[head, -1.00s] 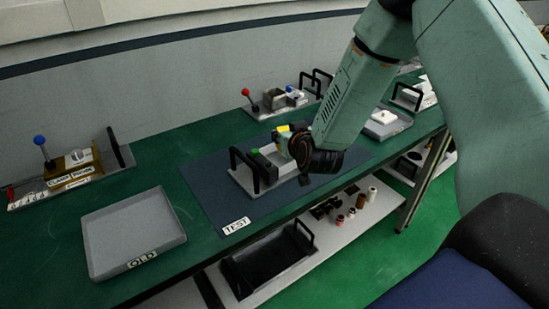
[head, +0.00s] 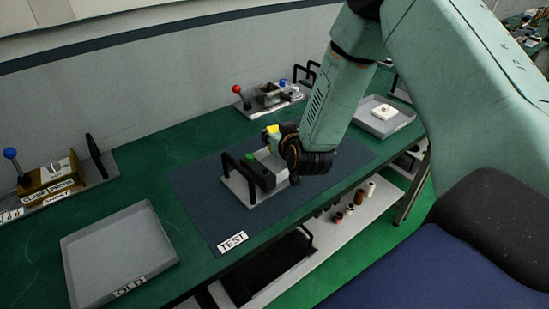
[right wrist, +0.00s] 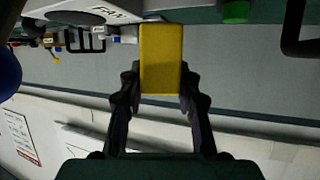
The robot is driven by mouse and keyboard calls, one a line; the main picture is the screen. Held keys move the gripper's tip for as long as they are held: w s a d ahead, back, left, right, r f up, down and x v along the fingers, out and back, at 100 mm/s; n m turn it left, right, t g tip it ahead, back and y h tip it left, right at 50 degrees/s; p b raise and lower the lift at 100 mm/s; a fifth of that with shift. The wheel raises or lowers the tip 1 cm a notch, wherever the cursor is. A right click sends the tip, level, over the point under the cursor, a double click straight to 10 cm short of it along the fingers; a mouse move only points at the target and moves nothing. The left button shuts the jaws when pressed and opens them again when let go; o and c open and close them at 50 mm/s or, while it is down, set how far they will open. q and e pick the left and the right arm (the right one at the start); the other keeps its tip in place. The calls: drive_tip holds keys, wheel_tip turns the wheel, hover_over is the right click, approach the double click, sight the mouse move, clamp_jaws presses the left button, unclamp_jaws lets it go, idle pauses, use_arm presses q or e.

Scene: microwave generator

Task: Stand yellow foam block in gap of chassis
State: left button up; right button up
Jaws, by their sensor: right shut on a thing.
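The yellow foam block (head: 272,129) shows as a small patch beside my right gripper (head: 290,152) in the head view. In the right wrist view, the yellow foam block (right wrist: 161,55) stands between the two black fingers of my right gripper (right wrist: 161,88), which are shut on it. The chassis (head: 240,192) is a grey plate with black handles and a green knob, lying on the dark blue mat. My right gripper is over its right end and hides part of it. The gap is hidden, and I cannot tell whether the block touches the chassis. My left gripper is out of view.
A grey tray marked OLD (head: 120,250) lies at left. A fixture with a blue-knobbed lever (head: 45,180) stands behind it, and one with a red-knobbed lever (head: 268,95) is at the back. A tray with a white part (head: 383,118) is at right. The mat's front (head: 290,205) is clear.

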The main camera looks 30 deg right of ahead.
drive_tip(key=shift+s+a+f, duration=0.1)
drive_tip(key=shift+a+f, duration=0.1)
drive_tip(key=shift+f, duration=0.3)
drive_tip(key=shift+s+a+f, duration=0.1)
drive_tip(key=shift+a+f, duration=0.05)
drive_tip(key=shift+f, duration=0.35)
drive_tip(key=f, duration=0.4)
drive_tip(key=shift+w+d+f, duration=0.1)
drive_tip(key=shift+d+f, duration=0.15)
drive_tip(key=shift+d, duration=0.15)
drive_tip(key=shift+f, duration=0.2)
drive_tip(key=shift+a+r, duration=0.2)
drive_tip(key=shift+a, duration=0.1)
drive_tip(key=shift+d+f+b, duration=0.2)
drive_tip(key=shift+f+b, duration=0.15)
drive_tip(key=o, duration=0.7)
drive_tip(key=shift+o, duration=0.2)
drive_tip(key=shift+a+r, duration=0.1)
drive_tip(key=shift+a, duration=0.05)
